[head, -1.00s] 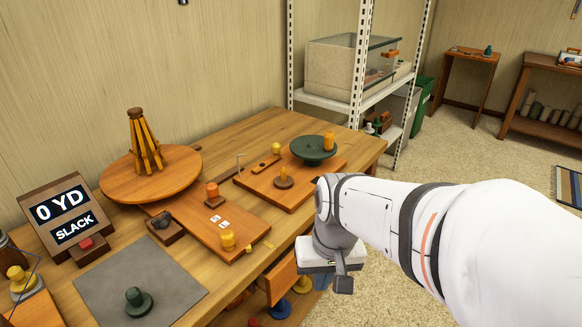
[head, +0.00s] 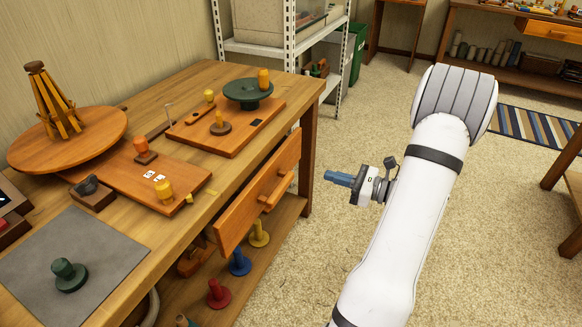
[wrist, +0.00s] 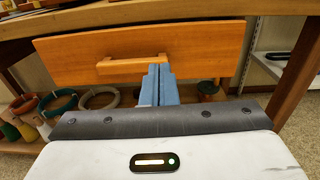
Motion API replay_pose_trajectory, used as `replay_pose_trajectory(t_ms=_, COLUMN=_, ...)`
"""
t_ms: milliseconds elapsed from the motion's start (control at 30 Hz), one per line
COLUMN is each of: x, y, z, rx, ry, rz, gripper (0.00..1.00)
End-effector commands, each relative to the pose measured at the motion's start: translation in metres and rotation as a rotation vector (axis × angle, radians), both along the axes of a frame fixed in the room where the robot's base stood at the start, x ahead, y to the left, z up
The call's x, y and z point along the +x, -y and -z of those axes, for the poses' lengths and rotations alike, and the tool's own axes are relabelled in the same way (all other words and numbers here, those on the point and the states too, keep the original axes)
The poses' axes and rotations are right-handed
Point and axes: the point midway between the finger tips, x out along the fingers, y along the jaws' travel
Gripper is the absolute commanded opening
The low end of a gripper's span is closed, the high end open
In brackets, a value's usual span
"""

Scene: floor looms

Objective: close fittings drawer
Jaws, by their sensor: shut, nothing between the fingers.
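The wooden drawer (head: 258,192) under the workbench top has an orange-brown front with a bar handle (head: 274,192). In the head view its front stands out from the bench side, though how far is hard to tell. My gripper (head: 328,176) has blue fingers and points left at the drawer front, apart from it in the head view. In the wrist view the fingers (wrist: 160,72) are together and empty, just right of the handle's middle. The drawer front (wrist: 215,50) fills the upper part there. The drawer's inside is hidden.
The workbench (head: 180,75) carries a round turntable (head: 70,140), boards with pegs and a grey mat (head: 70,250). Coloured spools, including a blue one (head: 240,263), stand on the lower shelf. Carpeted floor is free right of the bench. A metal rack (head: 288,35) stands behind.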

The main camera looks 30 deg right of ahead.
Motion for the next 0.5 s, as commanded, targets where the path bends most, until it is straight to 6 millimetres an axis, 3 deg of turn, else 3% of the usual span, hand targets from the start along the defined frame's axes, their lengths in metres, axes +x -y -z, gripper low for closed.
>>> replay_pose_trajectory(t_ms=167, x=0.01, y=-0.001, z=0.003, rx=0.017, ry=0.006, rz=0.023, gripper=0.0)
replay_pose_trajectory(t_ms=500, x=0.064, y=-0.045, z=0.004, rx=0.014, ry=0.006, rz=0.018, gripper=0.0)
